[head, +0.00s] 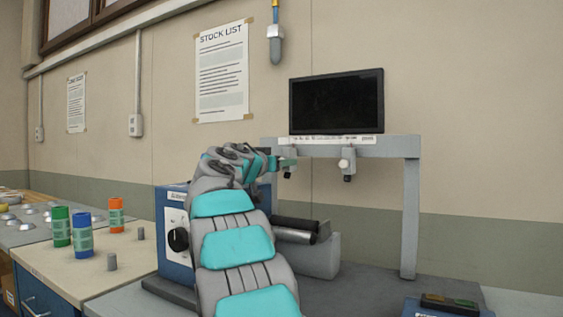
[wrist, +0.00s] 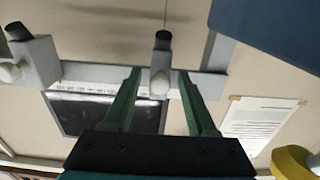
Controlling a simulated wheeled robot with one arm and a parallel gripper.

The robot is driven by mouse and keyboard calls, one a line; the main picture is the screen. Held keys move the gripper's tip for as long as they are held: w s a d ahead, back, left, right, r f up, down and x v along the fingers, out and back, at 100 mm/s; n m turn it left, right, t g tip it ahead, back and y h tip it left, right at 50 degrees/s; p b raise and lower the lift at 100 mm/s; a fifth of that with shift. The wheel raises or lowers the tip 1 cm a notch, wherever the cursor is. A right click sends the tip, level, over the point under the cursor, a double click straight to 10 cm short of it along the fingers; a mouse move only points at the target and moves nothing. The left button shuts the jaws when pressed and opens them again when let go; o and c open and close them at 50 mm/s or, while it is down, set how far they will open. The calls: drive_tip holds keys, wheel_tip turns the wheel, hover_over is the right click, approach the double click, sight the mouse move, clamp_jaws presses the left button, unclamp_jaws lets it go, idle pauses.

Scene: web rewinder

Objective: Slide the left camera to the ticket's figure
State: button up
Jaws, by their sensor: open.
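The left camera (head: 289,160) hangs from the grey overhead beam (head: 395,148), just beyond my gripper. In the wrist view, which shows the scene upside down, the left camera (wrist: 162,52) has a dark end and a pale round knob. My gripper (wrist: 160,72) is open, its two green fingers on either side of that knob in the picture; I cannot tell whether they touch it. My gripper (head: 284,162) partly hides the beam's left end in the head view. The right camera (head: 347,165) hangs farther right. A white scale strip (head: 330,140) runs along the beam, its figures unreadable. I cannot identify the ticket.
A dark monitor (head: 337,101) stands above the beam. Rollers (head: 300,226) and a blue machine housing (head: 174,235) sit below. Green, blue and orange cans (head: 82,236) stand on the left bench. A button box (head: 448,304) is at the lower right.

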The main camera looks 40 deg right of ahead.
clamp_jaws()
idle(1.3)
